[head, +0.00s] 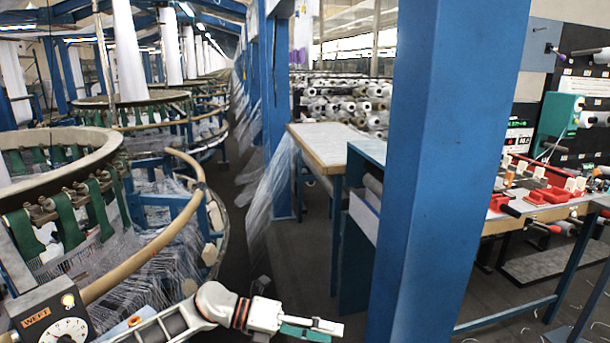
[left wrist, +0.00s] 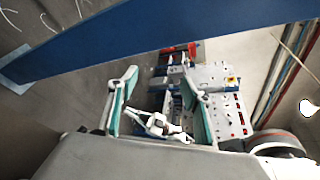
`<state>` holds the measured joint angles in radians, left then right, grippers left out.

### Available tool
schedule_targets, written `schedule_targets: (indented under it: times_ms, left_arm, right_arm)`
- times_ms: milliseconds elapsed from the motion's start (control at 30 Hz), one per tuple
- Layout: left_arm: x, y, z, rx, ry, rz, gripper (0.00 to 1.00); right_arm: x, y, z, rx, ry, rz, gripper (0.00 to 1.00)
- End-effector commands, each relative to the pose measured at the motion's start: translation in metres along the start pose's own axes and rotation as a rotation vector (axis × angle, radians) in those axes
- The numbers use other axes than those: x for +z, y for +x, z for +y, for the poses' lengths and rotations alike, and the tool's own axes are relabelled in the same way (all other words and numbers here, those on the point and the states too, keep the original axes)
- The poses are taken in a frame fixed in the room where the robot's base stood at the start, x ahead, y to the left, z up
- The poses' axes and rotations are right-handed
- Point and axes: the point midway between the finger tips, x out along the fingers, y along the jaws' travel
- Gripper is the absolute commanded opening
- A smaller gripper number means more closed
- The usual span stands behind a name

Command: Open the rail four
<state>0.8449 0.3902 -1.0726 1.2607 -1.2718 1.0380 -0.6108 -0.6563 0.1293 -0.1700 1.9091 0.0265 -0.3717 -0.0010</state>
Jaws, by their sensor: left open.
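I cannot tell which part is rail four; no number on a rail is readable. A curved tan rail (head: 150,245) runs around the front of the circular loom at the left in the head view. My left gripper (head: 312,329) is at the bottom middle of the head view, to the right of that rail and apart from it. Its green-lined fingers (left wrist: 160,98) are spread in the left wrist view. A pale clamp-like part (left wrist: 165,126) shows between them; I cannot tell whether it belongs to the gripper. My right gripper is not seen.
A blue column (head: 430,150) stands right of centre, and crosses the left wrist view (left wrist: 170,38). A bench with red fixtures (head: 540,190) is at the right. A WEFT dial box (head: 55,318) is at lower left. A wood-topped table (head: 325,145) stands behind. Dark aisle floor lies between.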

Motion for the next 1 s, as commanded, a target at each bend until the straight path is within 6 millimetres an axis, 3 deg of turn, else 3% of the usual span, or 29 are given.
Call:
schedule_targets:
  times_ms: [100,267,367,567,767,867,1000]
  left_arm:
    - [-0.012,0.022,-0.018,-0.138,-0.172,-0.154,0.49]
    - [-0.014,0.024,-0.025,-0.281,-0.429,-0.375,0.49]
    - [-0.018,0.014,-0.016,-0.349,-0.608,-0.514,0.49]
    - [-0.044,-0.024,0.027,-0.44,-0.989,-0.794,0.49]
    - [-0.109,-0.074,0.091,-0.473,-1.389,-1.072,0.49]
    - [-0.158,-0.1,0.123,-0.469,-1.59,-1.208,0.49]
    - [-0.239,-0.135,0.157,-0.441,-1.85,-1.388,0.49]
  right_arm:
    - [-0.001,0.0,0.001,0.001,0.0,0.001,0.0]
    - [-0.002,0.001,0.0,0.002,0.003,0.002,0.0]
    - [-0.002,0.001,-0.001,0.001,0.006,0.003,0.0]
    - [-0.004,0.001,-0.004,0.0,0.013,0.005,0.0]
    - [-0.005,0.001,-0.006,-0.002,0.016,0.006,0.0]
    - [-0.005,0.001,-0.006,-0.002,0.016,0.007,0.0]
    - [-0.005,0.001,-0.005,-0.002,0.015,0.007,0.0]
